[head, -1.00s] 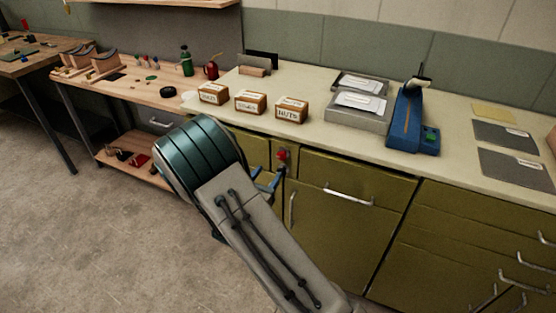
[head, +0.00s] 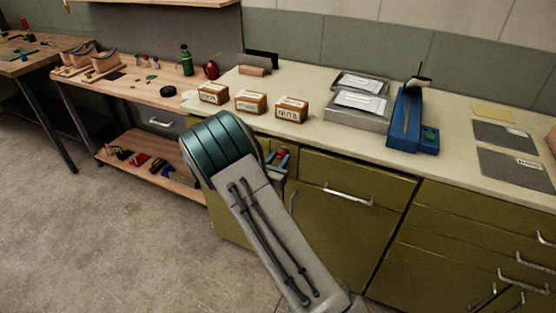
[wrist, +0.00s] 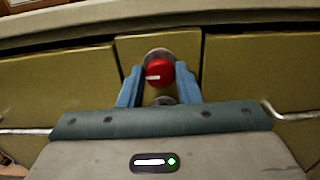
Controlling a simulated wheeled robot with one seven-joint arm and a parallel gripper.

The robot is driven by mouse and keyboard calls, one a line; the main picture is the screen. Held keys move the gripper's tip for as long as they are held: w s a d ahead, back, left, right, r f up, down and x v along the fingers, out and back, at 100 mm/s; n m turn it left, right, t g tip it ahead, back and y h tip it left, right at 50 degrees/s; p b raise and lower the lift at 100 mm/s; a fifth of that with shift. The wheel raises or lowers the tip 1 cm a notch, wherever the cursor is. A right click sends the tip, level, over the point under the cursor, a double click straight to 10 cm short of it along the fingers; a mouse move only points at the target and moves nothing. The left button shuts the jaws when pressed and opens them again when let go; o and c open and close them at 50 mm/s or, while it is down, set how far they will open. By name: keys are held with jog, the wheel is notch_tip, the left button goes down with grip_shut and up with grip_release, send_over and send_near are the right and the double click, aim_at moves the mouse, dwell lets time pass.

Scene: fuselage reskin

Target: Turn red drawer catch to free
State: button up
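The red drawer catch (wrist: 160,72) is a round red knob with a white mark pointing left, set on a narrow olive panel between two drawer fronts. In the wrist view my gripper (wrist: 160,76) has its two blue fingers on either side of the knob, with a slim gap seeming to show on the left; I cannot tell whether they touch it. In the head view the knob (head: 281,154) shows small between the blue fingers of my gripper (head: 280,160), just below the counter edge. My arm hides part of the cabinet there.
The counter (head: 330,130) above holds labelled boxes (head: 250,102), grey trays (head: 358,112) and a blue device (head: 412,120). Metal handles (head: 347,194) stick out from the cabinet fronts. Open floor (head: 100,240) lies to the left.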

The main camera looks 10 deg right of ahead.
jog(key=shift+n+p, duration=0.3)
jog(key=shift+n, duration=0.1)
jog(key=n+p, duration=0.2)
jog(key=n, duration=0.1)
jog(key=shift+a+r+n+p, duration=0.1)
jog(key=shift+r+n+p, duration=0.05)
jog(key=shift+n+p, duration=0.2)
jog(key=n+p, duration=0.3)
jog(key=n, duration=0.1)
jog(key=shift+n, duration=0.35)
jog(key=n+p, duration=0.3)
jog(key=n, duration=0.1)
jog(key=shift+a, duration=0.1)
jog(key=n, duration=0.1)
jog(key=n+p, duration=0.1)
jog(key=n, duration=0.1)
jog(key=n+p, duration=0.1)
jog(key=shift+f+n, duration=0.3)
jog(key=o, duration=0.9)
jog(key=shift+o, duration=0.2)
